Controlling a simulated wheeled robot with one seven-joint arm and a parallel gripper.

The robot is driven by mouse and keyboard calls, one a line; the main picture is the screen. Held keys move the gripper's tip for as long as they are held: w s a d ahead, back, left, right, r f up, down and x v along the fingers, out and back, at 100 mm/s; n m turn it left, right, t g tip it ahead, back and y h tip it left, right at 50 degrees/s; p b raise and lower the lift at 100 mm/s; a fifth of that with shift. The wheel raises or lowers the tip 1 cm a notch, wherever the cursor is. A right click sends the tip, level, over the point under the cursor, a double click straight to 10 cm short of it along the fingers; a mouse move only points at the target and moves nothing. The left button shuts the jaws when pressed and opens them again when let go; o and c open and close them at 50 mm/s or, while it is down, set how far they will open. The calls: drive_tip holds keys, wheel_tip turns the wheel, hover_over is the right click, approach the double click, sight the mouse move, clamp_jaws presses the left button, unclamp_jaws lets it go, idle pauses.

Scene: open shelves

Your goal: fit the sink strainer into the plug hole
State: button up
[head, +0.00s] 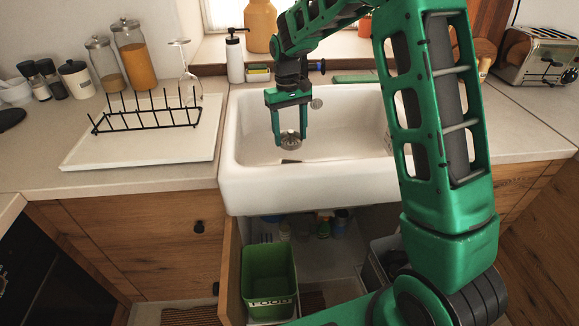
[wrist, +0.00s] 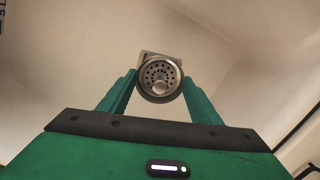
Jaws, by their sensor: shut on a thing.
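The sink strainer (head: 290,141), a round metal disc with small holes and a central knob, is between the fingers of my gripper (head: 290,134). The wrist view shows the strainer (wrist: 159,74) face on, with my gripper (wrist: 160,84) shut on its sides. It is held inside the white sink (head: 245,185), seemingly above the basin floor. A small dark patch (head: 291,161) on the basin floor just below it may be the plug hole. In the wrist view, a pale square-edged piece (wrist: 148,54) shows partly behind the strainer, which hides most of it.
A round overflow fitting (head: 316,104) is on the sink's back wall. A soap dispenser (head: 235,58) and a sponge holder (head: 258,73) stand behind the sink. A black dish rack (head: 145,122) is on the left counter. Below, a green bin (head: 269,275) sits in the open cupboard.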

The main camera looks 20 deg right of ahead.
wheel_tip(320, 180, down, 9)
drive_tip(key=shift+d+f, duration=0.1)
idle(0.4)
drive_tip(key=shift+s+f, duration=0.1)
drive_tip(key=shift+f, duration=0.45)
drive_tip(key=o, duration=1)
